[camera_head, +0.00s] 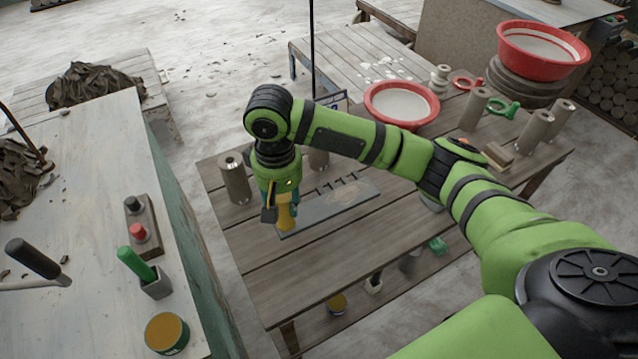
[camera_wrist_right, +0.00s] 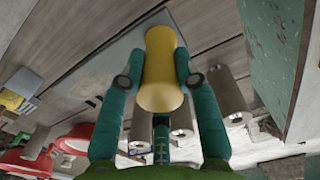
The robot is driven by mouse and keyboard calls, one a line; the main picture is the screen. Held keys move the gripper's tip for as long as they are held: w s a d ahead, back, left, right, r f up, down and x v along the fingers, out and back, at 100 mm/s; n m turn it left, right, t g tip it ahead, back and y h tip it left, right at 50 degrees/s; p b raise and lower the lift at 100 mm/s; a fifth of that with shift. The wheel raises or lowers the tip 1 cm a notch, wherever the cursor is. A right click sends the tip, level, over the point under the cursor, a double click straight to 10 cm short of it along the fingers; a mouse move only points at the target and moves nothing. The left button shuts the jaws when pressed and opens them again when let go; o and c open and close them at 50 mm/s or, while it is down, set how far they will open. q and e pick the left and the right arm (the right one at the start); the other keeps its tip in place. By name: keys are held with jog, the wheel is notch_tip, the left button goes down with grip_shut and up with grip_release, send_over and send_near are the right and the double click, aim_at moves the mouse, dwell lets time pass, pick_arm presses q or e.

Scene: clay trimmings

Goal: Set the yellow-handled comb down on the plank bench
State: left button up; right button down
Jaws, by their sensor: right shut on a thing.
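The comb's yellow handle (camera_head: 286,216) is upright in my right gripper (camera_head: 277,207), just over the plank bench (camera_head: 330,264). In the right wrist view, the handle (camera_wrist_right: 160,62) sits between the two green fingers of the right gripper (camera_wrist_right: 158,84), which are shut on it. A flat grey plate with notches along its far edge (camera_head: 330,207) extends right from the handle, low over the planks. I cannot tell whether it touches them. My left gripper is in neither view.
A grey-brown cylinder (camera_head: 236,178) stands close left of the gripper. A red basin (camera_head: 402,105) and more cylinders (camera_head: 474,106) stand at the bench's far right. A pale worktable (camera_head: 90,200) with tools is at left. The bench's near planks are clear.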

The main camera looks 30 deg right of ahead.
aim_at(288, 228)
notch_tip(288, 228, down, 10)
jog(key=shift+r+p, duration=0.2)
jog(key=shift+p, duration=0.2)
jog(key=c, duration=0.9)
grip_release()
jog(key=shift+r, duration=0.1)
notch_tip(288, 228, up, 12)
jog(key=shift+f+b, duration=0.1)
jog(key=shift+b, duration=0.5)
